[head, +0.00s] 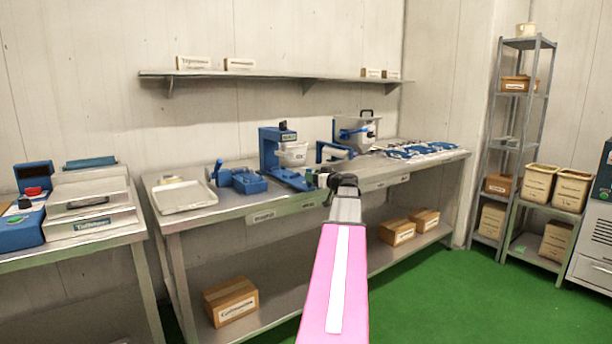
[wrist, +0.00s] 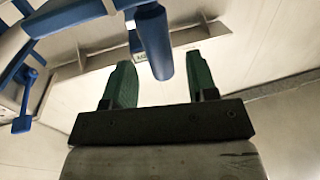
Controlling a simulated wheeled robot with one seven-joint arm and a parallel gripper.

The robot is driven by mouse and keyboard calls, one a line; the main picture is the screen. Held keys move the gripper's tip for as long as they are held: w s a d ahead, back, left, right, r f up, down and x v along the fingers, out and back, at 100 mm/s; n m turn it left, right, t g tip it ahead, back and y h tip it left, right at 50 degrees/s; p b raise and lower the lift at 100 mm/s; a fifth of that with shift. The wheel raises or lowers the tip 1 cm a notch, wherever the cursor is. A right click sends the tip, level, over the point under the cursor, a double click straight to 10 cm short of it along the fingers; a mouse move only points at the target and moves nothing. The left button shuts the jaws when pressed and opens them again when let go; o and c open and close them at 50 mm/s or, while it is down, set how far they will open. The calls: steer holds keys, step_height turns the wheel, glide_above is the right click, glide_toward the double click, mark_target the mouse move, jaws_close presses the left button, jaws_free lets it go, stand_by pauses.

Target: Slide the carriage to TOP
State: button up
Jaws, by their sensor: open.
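My gripper (head: 322,180) is in front of the blue bench machines in the head view, above the bench's front edge. In the wrist view my gripper (wrist: 162,80) is open, its two green fingers apart. A blue rounded handle (wrist: 155,45) hangs between the fingertips, with visible gaps on both sides. It joins blue bars above. A blue upright machine (head: 270,150) carries a white container (head: 293,153). To its right a second blue machine (head: 335,152) has a grey hopper (head: 362,130). I cannot tell for sure which part is the carriage; no TOP mark is readable.
The steel bench (head: 232,209) also holds a tray (head: 186,197), a low blue device (head: 240,180) and blue-and-white items (head: 415,150) at right. A wall shelf (head: 270,75) runs above. A blue knob (wrist: 22,124) is left of the fingers. The green floor (head: 430,290) is clear.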

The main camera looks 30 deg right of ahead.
mark_target(306, 187)
steer(key=shift+x, duration=2.4)
